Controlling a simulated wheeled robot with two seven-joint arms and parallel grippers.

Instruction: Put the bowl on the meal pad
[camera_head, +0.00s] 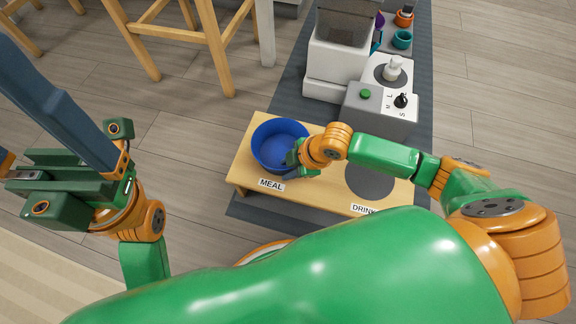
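The blue bowl (272,141) is upright at the MEAL end of the low wooden stand (246,176), behind the MEAL label (271,184). It covers the spot where the meal pad would show; I cannot tell whether it rests on it or is held just above. My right gripper (294,158) is at the bowl's right rim, with a green finger part at the inner side. Its fingertips are too small and hidden to show if they grip. My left gripper (60,170) is at the far left, away from the stand, with its fingers spread and nothing visible between them.
A dark round pad (370,180) lies at the stand's DRINK end, under my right arm. Behind stand a white and grey feeder (335,70), a grey box with a green button (366,97) and a teal cup (402,39). Wooden stool legs (215,50) are at the back left.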

